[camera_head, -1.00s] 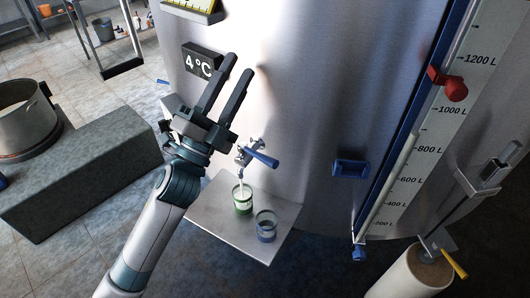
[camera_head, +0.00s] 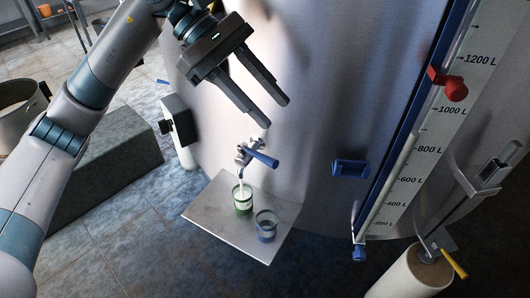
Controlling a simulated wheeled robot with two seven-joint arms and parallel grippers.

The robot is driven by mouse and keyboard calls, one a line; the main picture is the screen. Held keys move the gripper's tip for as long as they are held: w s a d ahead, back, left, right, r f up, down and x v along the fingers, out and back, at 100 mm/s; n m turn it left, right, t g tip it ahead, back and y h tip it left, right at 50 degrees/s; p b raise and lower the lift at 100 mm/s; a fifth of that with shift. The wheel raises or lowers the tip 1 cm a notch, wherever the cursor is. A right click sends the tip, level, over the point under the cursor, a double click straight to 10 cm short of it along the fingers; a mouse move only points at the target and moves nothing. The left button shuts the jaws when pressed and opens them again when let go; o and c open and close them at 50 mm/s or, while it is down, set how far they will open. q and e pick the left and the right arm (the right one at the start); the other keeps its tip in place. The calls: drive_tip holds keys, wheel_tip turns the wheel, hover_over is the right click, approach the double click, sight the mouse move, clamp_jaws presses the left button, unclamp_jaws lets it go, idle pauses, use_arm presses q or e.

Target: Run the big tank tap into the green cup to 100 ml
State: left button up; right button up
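The big tank (camera_head: 310,110) fills the middle of the view. Its tap (camera_head: 245,155) has a blue lever (camera_head: 262,158) that points to the lower right. A white stream runs from the spout into the green cup (camera_head: 242,203), which stands upright below it on the metal shelf (camera_head: 207,213) and holds some white liquid. The level's exact value is too small to read. A blue cup (camera_head: 265,230) stands beside it. My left gripper (camera_head: 278,112) is open and empty, above the tap and apart from it, its fingers pointing down to the right.
A blue-edged level scale (camera_head: 420,140) with a red marker (camera_head: 455,90) runs down the tank's right. A blue bracket (camera_head: 350,168) juts from the tank. A white cylinder (camera_head: 410,275) stands lower right, and a grey stone block (camera_head: 110,175) lies left.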

sight(267, 157)
use_arm(q)
drive_tip(key=w+a+t+y, duration=0.1)
drive_tip(key=w+a+y, duration=0.2)
drive_tip(key=a, duration=0.4)
drive_tip(key=shift+w+a+r+t+y, duration=0.2)
drive_tip(key=shift+r+t+y, duration=0.2)
drive_tip(key=shift+r, duration=0.05)
use_arm(e)
drive_tip(key=shift+s, duration=0.1)
